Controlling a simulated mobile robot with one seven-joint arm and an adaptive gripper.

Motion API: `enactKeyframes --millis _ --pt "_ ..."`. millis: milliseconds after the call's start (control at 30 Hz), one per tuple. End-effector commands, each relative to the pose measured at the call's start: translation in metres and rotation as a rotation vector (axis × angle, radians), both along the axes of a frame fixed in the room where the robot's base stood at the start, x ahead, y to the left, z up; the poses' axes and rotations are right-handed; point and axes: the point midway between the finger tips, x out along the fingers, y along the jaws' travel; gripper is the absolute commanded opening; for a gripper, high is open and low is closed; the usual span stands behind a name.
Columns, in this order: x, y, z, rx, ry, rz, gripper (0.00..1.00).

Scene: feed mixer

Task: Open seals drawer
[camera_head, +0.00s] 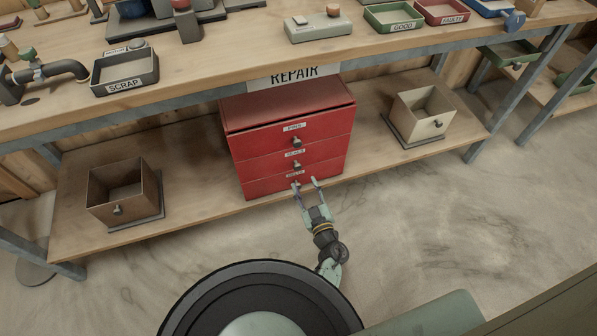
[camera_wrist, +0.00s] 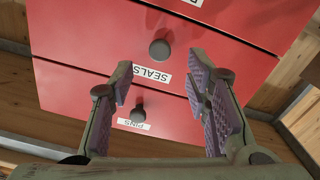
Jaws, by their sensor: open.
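The red cabinet (camera_head: 330,110) stands on the lower shelf with three stacked drawers, all looking shut. The seals drawer (camera_head: 322,158) is the middle one, with a dark round knob (camera_head: 297,165) below its label. The wrist view is upside down; there the seals drawer (camera_wrist: 90,70), its label (camera_wrist: 152,74) and its knob (camera_wrist: 160,49) show between and beyond my fingers. My gripper (camera_head: 305,183) is open and empty in front of the cabinet, low near the bottom drawer in the head view. No contact with the seals knob shows.
The pins drawer (camera_wrist: 180,125) is the top one. A brown open box (camera_head: 120,192) stands left on the shelf (camera_head: 200,215), a beige one (camera_head: 422,112) right. The workbench edge (camera_head: 190,88) with the repair sign (camera_head: 294,77) overhangs the cabinet. The floor in front is clear.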

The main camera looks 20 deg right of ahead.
Motion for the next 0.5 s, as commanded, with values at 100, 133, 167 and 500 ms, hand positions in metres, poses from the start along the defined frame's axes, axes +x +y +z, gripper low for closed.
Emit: enactKeyframes --millis 100,133,167,500 --pt "0.025 0.0 -0.003 -0.001 -0.005 0.002 0.44" --pt "0.031 0.0 -0.003 -0.001 -0.004 0.003 0.44" --pt "0.037 0.0 -0.003 -0.001 -0.005 0.002 0.44" --pt "0.071 0.0 0.0 0.001 -0.002 0.001 0.44"
